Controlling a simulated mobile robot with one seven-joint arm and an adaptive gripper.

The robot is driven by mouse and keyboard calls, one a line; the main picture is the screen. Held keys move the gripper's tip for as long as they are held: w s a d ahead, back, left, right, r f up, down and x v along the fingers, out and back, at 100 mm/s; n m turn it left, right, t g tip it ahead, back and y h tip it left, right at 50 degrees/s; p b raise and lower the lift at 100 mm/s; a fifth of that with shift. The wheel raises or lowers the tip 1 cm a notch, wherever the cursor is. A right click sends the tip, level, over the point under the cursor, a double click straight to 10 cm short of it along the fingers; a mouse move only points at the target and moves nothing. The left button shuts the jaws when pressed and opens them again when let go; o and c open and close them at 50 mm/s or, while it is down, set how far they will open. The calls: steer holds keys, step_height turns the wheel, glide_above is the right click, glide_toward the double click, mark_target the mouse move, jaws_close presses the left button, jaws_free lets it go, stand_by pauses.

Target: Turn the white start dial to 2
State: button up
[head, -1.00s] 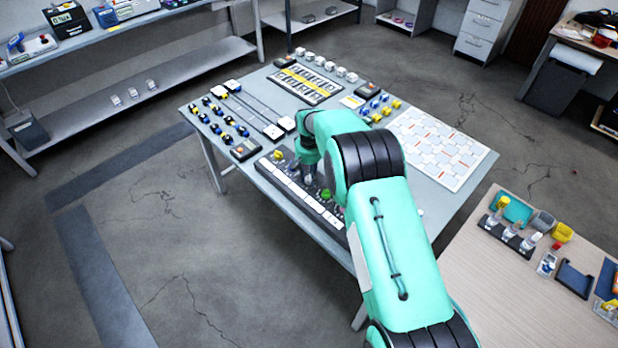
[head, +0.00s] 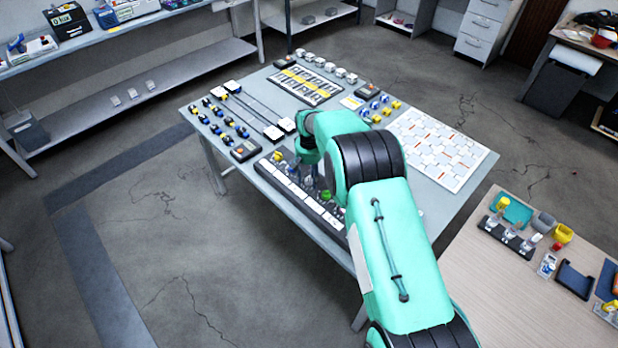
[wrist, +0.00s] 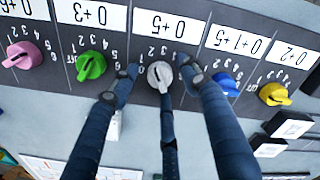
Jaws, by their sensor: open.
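The white start dial (wrist: 160,76) sits on a dark panel strip (head: 335,222), in the middle of the wrist view, below an upside-down label reading 0+5 (wrist: 167,25). Small numbers ring the dial. Its raised grip runs roughly up and down in the wrist view, but I cannot tell which number it points to. My gripper (wrist: 157,73) is open, with one dark blue fingertip left of the dial and one right of it. Another dark finger comes up from below, close to the dial. In the head view my gripper (head: 308,172) is over the strip, and the white dial is hard to make out.
A green dial (wrist: 91,66) and a pink dial (wrist: 22,55) are left of the white one. A blue dial (wrist: 226,84) and a yellow dial (wrist: 274,94) are to the right. The table (head: 262,212) also bears several small blocks, a black-and-yellow tray (head: 304,84) and a white patterned board (head: 440,150).

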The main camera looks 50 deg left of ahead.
mark_target(309, 177)
step_height(309, 177, up, 12)
stand_by(0.6)
steer(key=shift+f, duration=0.15)
stand_by(0.4)
